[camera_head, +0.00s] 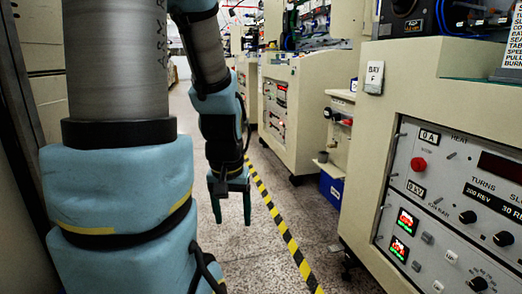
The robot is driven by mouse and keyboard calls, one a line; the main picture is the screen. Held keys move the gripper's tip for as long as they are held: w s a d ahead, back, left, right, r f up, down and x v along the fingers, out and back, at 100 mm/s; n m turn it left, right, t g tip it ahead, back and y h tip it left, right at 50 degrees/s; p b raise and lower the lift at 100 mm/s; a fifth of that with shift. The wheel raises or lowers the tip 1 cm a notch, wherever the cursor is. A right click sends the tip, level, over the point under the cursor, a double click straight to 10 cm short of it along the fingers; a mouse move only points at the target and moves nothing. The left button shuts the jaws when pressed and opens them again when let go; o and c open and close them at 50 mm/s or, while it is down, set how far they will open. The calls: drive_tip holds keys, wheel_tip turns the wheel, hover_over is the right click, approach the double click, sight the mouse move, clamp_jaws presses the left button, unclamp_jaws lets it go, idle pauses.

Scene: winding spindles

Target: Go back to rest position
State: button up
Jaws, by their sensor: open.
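My gripper (231,208) hangs at the end of my arm, pointing down over the speckled floor in the camera_head view. Its two green fingers are apart, with nothing between them. My arm's large grey and blue links fill the left of the view and hide part of what is behind them. No spindle can be made out.
A beige machine (378,130) with a control panel (455,195) of knobs, a red button and lit displays stands at the right. More machines (300,100) line the aisle behind it. Yellow-black floor tape (284,233) runs along them. Speckled floor (262,262) beside the tape is clear.

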wheel_tip(320, 180, up, 31)
drive_tip(key=p, duration=3.1)
drive_tip(key=shift+s+a+r, duration=0.15)
drive_tip(key=shift+s+r, duration=0.05)
drive_tip(key=shift+s, duration=0.05)
